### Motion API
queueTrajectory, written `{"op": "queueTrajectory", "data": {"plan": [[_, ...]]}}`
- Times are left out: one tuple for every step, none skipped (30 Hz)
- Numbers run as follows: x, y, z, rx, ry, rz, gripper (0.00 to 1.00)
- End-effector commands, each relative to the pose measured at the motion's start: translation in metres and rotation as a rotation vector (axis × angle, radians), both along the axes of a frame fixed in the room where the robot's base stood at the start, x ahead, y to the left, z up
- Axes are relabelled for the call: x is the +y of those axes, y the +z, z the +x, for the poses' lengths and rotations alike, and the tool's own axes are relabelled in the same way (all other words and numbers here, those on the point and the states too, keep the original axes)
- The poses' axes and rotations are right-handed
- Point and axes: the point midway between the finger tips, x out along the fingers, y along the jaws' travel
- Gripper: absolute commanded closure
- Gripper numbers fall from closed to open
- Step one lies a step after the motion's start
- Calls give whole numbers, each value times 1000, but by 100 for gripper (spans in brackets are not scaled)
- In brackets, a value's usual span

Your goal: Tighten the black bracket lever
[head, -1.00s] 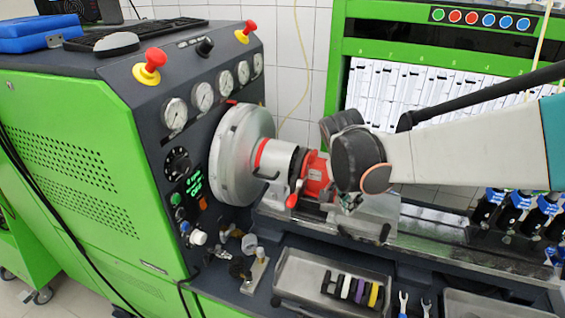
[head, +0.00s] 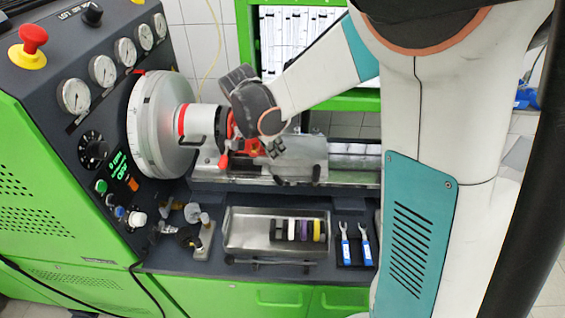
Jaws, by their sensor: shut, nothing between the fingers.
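A small black lever (head: 317,173) shows at the lower right of the metal bracket (head: 300,152) on the bench rail. Another short black handle (head: 190,142) sits on the pale cylinder (head: 201,120) in front of the big silver disc (head: 160,125). My gripper (head: 274,149) is shut and empty. It points down, just right of the red pump part (head: 233,143) and in front of the bracket, to the left of the small lever. The gripper and wrist hide part of the pump, and contact with the bracket cannot be told.
A metal tray (head: 245,241) with several coloured pieces sits below the rail, with two blue-handled wrenches (head: 345,245) at its right. The green console (head: 50,185) with gauges and a red button (head: 33,38) stands at left. My arm fills the right side.

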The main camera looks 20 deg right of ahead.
Motion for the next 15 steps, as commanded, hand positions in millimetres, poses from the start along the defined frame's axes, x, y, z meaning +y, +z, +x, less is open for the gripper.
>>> {"op": "queueTrajectory", "data": {"plan": [[-2, -6, 1, 0, -1, 0, 100], [-3, -9, 1, 0, -1, 0, 100], [-5, -14, 2, -1, -2, 0, 100], [-7, -19, 2, -1, -2, 0, 100], [-9, -24, 2, -1, -3, 0, 100], [-11, -31, 3, -1, -3, 0, 100], [-13, -36, 3, -1, -2, 0, 100], [-15, -41, 4, -1, -2, 0, 100], [-17, -48, 5, 0, -1, 0, 100], [-19, -53, 5, 0, -1, 0, 100], [-20, -57, 6, 0, -1, 0, 100], [-23, -63, 6, 0, -1, 0, 100], [-24, -67, 6, -1, -2, 0, 100], [-26, -71, 7, -1, -2, 0, 100], [-27, -75, 7, -2, -2, 0, 100]]}}
